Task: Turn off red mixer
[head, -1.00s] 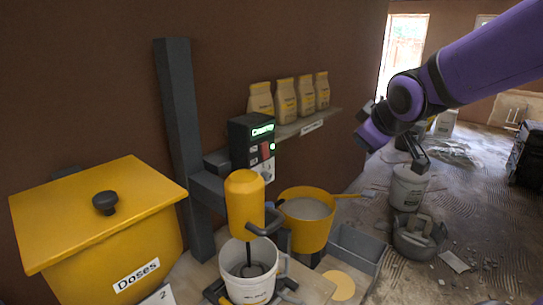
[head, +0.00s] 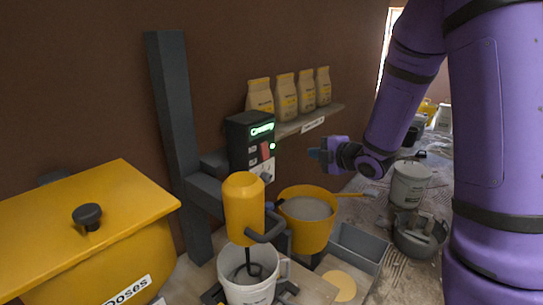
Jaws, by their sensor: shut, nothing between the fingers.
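The mixer (head: 243,205) has a yellow body with a dark handle, not a red one. It hangs from a grey stand (head: 172,110), and its whisk reaches down into a white bucket (head: 250,289). Above it is a black control box (head: 240,138) with a lit green display (head: 262,129), a red switch (head: 266,150) and a small green light (head: 273,145). My gripper (head: 316,154) is shut and empty. It points left toward the control box, to the right of the red switch and apart from it.
A shelf (head: 325,116) with several paper bags (head: 286,96) is behind my gripper. Below are a yellow pot (head: 310,235) with grey contents and a grey tray (head: 357,240). A yellow lidded box (head: 80,215) labelled Doses stands at left. Buckets (head: 410,184) stand on the floor at right.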

